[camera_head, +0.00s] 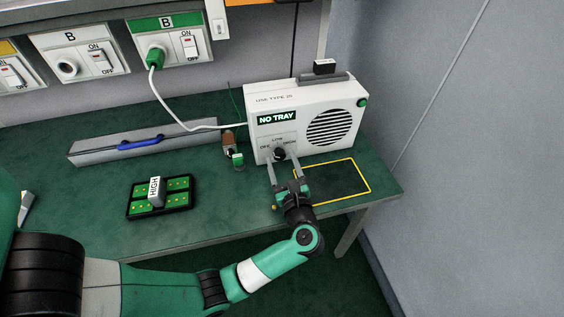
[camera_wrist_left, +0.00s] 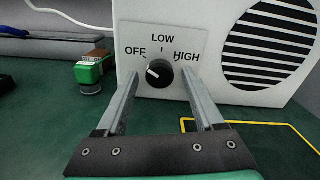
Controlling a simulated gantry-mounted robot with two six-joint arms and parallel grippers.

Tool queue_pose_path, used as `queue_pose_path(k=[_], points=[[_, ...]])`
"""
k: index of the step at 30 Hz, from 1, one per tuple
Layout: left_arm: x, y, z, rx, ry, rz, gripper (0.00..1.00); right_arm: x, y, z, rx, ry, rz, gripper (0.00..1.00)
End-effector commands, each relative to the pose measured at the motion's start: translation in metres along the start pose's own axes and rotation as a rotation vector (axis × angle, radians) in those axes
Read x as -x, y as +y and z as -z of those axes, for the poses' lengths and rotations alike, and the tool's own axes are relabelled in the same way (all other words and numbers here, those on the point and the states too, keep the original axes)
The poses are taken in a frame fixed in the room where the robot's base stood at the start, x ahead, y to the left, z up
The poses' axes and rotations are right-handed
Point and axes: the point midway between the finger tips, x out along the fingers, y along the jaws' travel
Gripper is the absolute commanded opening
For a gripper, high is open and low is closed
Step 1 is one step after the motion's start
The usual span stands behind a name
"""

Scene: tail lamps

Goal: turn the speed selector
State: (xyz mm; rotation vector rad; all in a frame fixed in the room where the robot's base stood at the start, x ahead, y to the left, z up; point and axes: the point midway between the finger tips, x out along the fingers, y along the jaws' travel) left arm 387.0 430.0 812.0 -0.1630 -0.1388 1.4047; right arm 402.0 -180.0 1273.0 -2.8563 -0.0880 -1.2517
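The speed selector is a round black knob (camera_wrist_left: 160,73) with a white pointer mark, on a white plate (camera_wrist_left: 180,40) marked OFF, LOW and HIGH. The pointer is turned to the upper left, toward OFF. The plate is on the front of a white machine (camera_head: 330,122) with a round grille and a "NO TRAY" display (camera_head: 277,117). My left gripper (camera_head: 281,160) is open in front of the knob, one finger on each side; the wrist view shows gaps between fingers and knob. My right gripper is not in view.
A yellow outlined rectangle (camera_head: 352,160) marks the table right of my gripper. A black tray with green cells (camera_head: 178,196) holds an upright white "HIGH" block (camera_head: 155,190). A small green-and-brown part (camera_head: 237,158) stands left of the machine. A wall (camera_head: 450,120) rises at right.

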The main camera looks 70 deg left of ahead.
Motion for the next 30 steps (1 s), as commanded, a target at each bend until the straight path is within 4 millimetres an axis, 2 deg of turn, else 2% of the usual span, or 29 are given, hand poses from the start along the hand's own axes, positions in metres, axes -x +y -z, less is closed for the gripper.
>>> queue_pose_path(k=[1,9,11,22,30], points=[[0.000,0.000,0.000,0.000,0.000,0.000,0.58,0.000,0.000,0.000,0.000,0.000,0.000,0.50],[0.000,0.000,0.000,0.000,0.000,0.000,0.09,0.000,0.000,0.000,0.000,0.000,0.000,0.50],[0.000,0.000,0.000,0.000,0.000,0.000,0.00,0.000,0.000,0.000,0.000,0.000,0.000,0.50],[0.000,0.000,-0.001,-0.037,0.001,0.000,0.00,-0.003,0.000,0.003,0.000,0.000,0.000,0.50],[0.000,0.000,-0.003,-0.184,0.002,0.000,0.00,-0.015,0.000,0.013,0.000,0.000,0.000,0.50]])
